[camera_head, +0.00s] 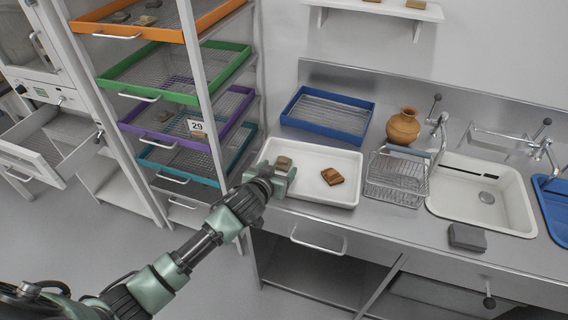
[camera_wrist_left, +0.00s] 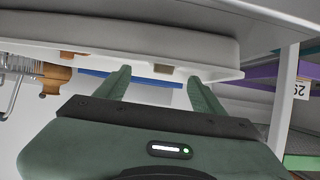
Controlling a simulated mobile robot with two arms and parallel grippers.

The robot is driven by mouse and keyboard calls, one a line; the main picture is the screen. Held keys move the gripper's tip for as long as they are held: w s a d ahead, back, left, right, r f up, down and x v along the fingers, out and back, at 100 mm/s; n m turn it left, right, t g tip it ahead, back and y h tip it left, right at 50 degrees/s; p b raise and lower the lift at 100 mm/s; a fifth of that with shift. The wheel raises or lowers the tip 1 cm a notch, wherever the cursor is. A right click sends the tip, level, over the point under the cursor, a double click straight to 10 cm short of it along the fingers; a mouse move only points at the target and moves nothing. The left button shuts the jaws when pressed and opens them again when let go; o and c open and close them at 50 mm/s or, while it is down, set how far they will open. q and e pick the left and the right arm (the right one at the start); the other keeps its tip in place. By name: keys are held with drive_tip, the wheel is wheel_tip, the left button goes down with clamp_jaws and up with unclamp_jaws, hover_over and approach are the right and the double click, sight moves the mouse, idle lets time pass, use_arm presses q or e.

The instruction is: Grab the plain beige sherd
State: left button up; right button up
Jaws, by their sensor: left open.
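The plain beige sherd (camera_head: 284,162) lies in the left part of the white tray (camera_head: 318,199) on the counter. In the left wrist view, a small brownish piece (camera_wrist_left: 163,68), probably this sherd, shows just past the tray's edge, between the fingers. My left gripper (camera_head: 277,173) is open and empty at the tray's left side, close in front of the beige sherd. Its two fingers stand apart in the left wrist view (camera_wrist_left: 158,78). I cannot tell the exact gap to the sherd. An orange-brown sherd (camera_head: 332,177) lies farther right in the tray. My right gripper is not in view.
A wire basket (camera_head: 396,180), an orange-brown pot (camera_head: 403,127) and a blue tray (camera_head: 327,115) stand around the white tray. A rack with an orange tray (camera_head: 118,32) and other coloured trays rises at the left. A grey block (camera_head: 467,237) lies near the sink.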

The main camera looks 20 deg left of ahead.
sight(282, 162)
use_arm(q)
drive_tip(key=shift+a+p+x, duration=0.2)
drive_tip(key=shift+p+x, duration=0.3)
drive_tip(key=shift+x, duration=2.05)
drive_tip(key=c, duration=1.5)
drive_tip(key=shift+o, duration=0.2)
drive_tip(key=shift+r, duration=0.15)
